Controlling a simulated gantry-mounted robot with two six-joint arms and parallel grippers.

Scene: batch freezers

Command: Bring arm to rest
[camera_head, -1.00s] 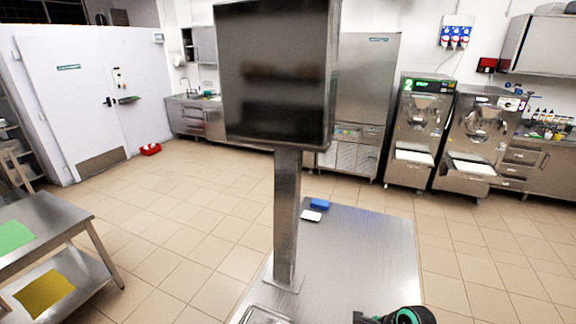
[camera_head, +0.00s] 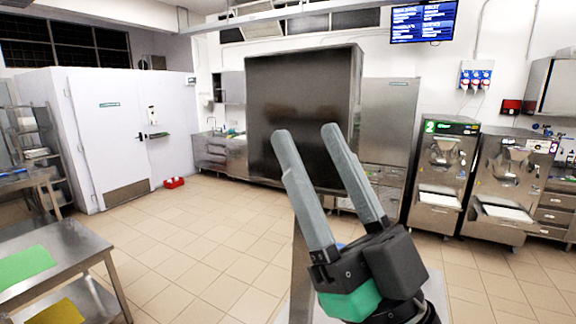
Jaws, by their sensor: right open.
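My right gripper (camera_head: 306,132) rises from the bottom right of the head view, its two long grey fingers pointing up and apart. It is open, and nothing shows between the fingers except the dark panel behind. The fingers overlap the big dark steel box (camera_head: 290,85) in the picture; I cannot tell the gap between them. The left gripper is not in the view.
A steel table with a green mat (camera_head: 25,267) and a yellow mat (camera_head: 55,312) stands at the lower left. Two batch freezers (camera_head: 442,175) stand at the right. The tiled floor between is clear.

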